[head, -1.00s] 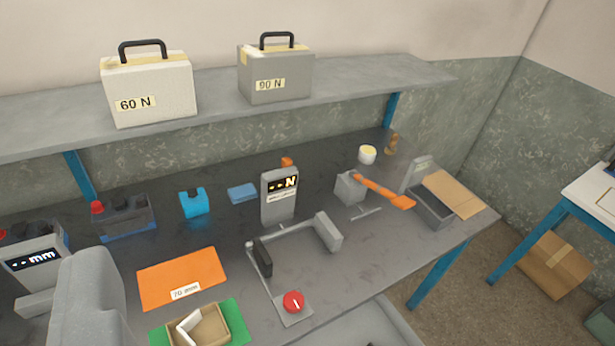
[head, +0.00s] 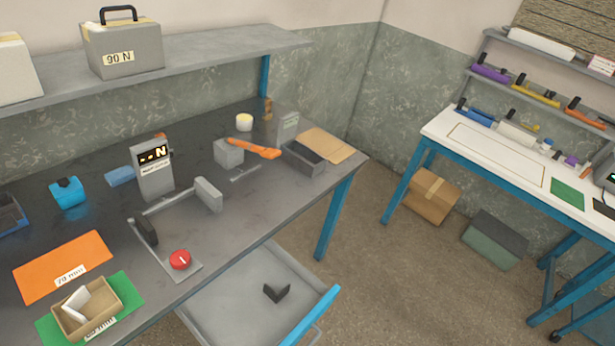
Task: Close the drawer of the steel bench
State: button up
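The steel bench (head: 110,215) has a dark grey top and blue legs, and fills the left half of the head view. Its drawer (head: 225,305) is pulled out below the front edge, at the bottom middle. The drawer is a grey tray with a blue front (head: 311,315) and a thin handle bar (head: 317,335) outside it, partly cut off by the picture's lower edge. A small black angled block (head: 276,291) lies in the drawer. My gripper is not in view.
A force gauge (head: 154,170), a rig with a red knob (head: 180,260) and a cardboard tray (head: 88,309) stand on the bench. A white table (head: 490,165) stands at right, with a carton (head: 432,194) and a dark green box (head: 495,239) by it. Floor (head: 400,280) between is clear.

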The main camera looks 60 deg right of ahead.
aim_at(233, 309)
jog(key=z, duration=0.5)
jog(key=k, duration=0.6)
jog(key=z, duration=0.5)
